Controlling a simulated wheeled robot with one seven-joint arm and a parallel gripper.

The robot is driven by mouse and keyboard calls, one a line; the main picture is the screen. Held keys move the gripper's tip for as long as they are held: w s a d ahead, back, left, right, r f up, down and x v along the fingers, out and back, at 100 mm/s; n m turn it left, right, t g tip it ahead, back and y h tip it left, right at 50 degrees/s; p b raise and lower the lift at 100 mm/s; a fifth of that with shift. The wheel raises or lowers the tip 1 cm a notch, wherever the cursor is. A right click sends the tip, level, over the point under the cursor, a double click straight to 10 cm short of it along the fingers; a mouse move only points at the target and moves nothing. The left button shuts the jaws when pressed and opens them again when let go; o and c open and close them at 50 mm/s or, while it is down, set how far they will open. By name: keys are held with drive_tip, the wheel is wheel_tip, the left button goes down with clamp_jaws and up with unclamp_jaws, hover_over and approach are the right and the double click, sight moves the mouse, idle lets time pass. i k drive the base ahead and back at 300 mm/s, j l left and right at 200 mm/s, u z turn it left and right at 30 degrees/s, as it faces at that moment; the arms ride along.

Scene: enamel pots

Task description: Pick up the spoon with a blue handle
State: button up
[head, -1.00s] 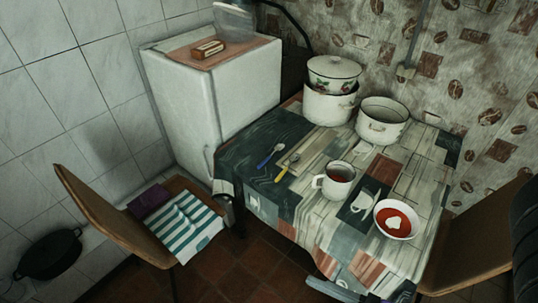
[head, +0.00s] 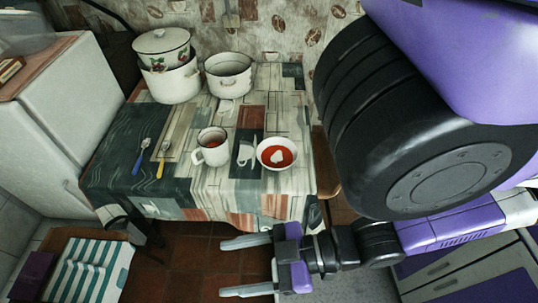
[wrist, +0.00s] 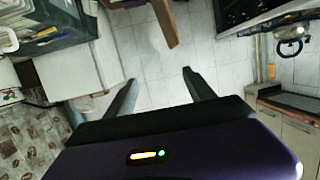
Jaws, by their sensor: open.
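The spoon with a blue handle (head: 137,167) lies on the dark left part of the patterned tablecloth. A second spoon, with a yellow handle (head: 161,168), lies just to its right. My gripper (head: 228,267) is open and empty, with its fingers pointing left, below the front edge of the table in the head view and well apart from both spoons. In the wrist view my two fingers (wrist: 158,77) are spread over a light tiled floor.
On the table (head: 112,182) stand stacked pots (head: 172,84), an open pot (head: 229,88), a mug (head: 210,155) and a bowl of red soup (head: 265,154). A fridge (head: 75,100) stands at left. A chair with a striped cloth (head: 90,268) stands at front left.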

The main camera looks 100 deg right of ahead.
sight(146, 142)
drive_tip(key=i+j+z, duration=0.4)
drive_tip(key=i+j, duration=0.15)
drive_tip(key=i+j+z, duration=0.2)
drive_tip(key=j, duration=0.25)
drive_tip(key=i+j+z, duration=0.15)
drive_tip(key=i+j, duration=0.15)
drive_tip(key=j, duration=0.15)
drive_tip(key=i+j+z, duration=0.2)
drive_tip(key=j, duration=0.25)
